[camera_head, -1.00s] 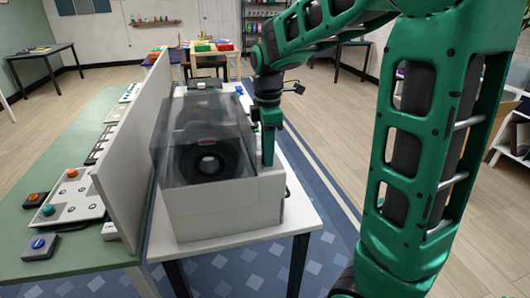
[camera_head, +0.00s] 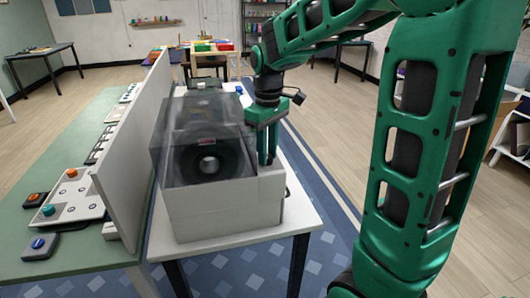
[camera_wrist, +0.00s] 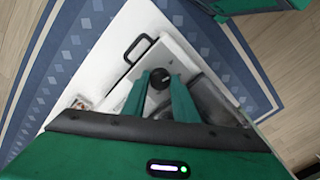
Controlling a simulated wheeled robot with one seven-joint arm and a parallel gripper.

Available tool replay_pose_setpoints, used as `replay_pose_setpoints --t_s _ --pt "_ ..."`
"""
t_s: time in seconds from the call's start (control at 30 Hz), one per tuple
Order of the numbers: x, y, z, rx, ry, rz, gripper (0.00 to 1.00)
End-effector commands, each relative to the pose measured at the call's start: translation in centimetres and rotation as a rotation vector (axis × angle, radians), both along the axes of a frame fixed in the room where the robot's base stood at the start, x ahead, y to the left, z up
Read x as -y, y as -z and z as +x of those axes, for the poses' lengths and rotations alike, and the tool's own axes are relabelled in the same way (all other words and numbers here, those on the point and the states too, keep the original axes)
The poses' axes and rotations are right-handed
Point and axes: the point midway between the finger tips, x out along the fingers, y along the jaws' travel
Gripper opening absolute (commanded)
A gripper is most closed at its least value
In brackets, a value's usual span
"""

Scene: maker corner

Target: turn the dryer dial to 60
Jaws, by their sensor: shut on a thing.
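The dryer (camera_head: 222,208) is a light grey box with a smoky see-through lid (camera_head: 200,135), standing on a white table. A dark spool (camera_head: 208,160) shows inside it. My gripper (camera_head: 267,160) is at the dryer's right side, pointing down. In the wrist view my gripper (camera_wrist: 160,84) is shut on the black round dial (camera_wrist: 160,79), one finger on each side. The dial's markings and the number it points to cannot be read. In the head view the dial is hidden behind the gripper and the dryer's body.
A black handle (camera_wrist: 139,48) sticks out from the dryer near the dial. A grey divider panel (camera_head: 135,155) stands left of the dryer. Beyond it a green table (camera_head: 75,240) holds several button boxes.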

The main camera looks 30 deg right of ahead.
Motion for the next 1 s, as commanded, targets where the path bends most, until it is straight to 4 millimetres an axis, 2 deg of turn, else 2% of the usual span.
replay_pose_setpoints --t_s 0.6,1.0 --pt "0.05 -0.24 0.29 0.01 0.56 0.0 0.03" --pt "-0.04 -0.23 0.25 0.009 0.764 0.002 0.03"
